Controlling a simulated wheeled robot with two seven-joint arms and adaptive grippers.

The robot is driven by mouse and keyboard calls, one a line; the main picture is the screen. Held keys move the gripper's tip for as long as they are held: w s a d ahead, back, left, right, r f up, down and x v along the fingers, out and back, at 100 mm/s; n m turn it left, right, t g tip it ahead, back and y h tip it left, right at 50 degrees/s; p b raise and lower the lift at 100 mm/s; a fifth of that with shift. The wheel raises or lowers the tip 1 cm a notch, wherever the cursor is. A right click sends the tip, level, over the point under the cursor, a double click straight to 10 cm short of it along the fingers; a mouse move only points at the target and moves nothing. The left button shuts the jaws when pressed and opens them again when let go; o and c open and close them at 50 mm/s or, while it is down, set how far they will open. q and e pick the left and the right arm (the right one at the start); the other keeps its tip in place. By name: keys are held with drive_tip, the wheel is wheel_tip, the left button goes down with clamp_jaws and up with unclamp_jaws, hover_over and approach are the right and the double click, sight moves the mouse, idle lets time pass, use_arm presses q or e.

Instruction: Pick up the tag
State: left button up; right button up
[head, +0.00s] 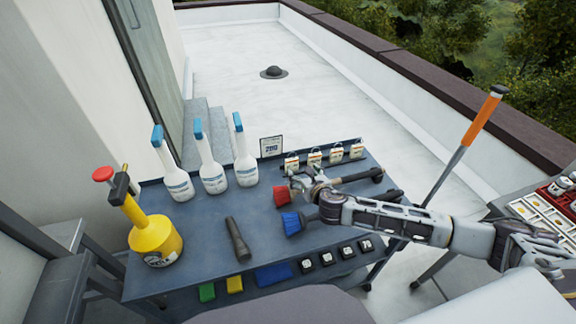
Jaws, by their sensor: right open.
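Several small white tags with coloured marks stand in a row along the back right of the dark blue table (205,235). They are a left tag (291,163), a second tag (314,158), a third tag (336,153) and a right tag (356,150). My right gripper (299,180) is over the table just in front of the left tag, open and with nothing seen between its fingers. I cannot tell whether it touches the tag. My left gripper is not in view.
A red brush (281,196) and a blue brush (293,223) lie close under my right gripper. White spray bottles (213,178) and a small sign (271,146) stand along the back. A yellow pump can (155,238) and a black torch-like object (238,240) are at left.

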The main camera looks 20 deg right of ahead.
sight(293, 162)
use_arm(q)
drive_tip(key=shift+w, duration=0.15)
use_arm(e)
drive_tip(key=shift+w+a, duration=0.1)
drive_tip(key=shift+w, duration=0.15)
drive_tip(key=shift+x, duration=4.15)
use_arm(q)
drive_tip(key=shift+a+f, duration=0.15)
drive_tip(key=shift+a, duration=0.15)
use_arm(e)
drive_tip(key=shift+w, duration=0.1)
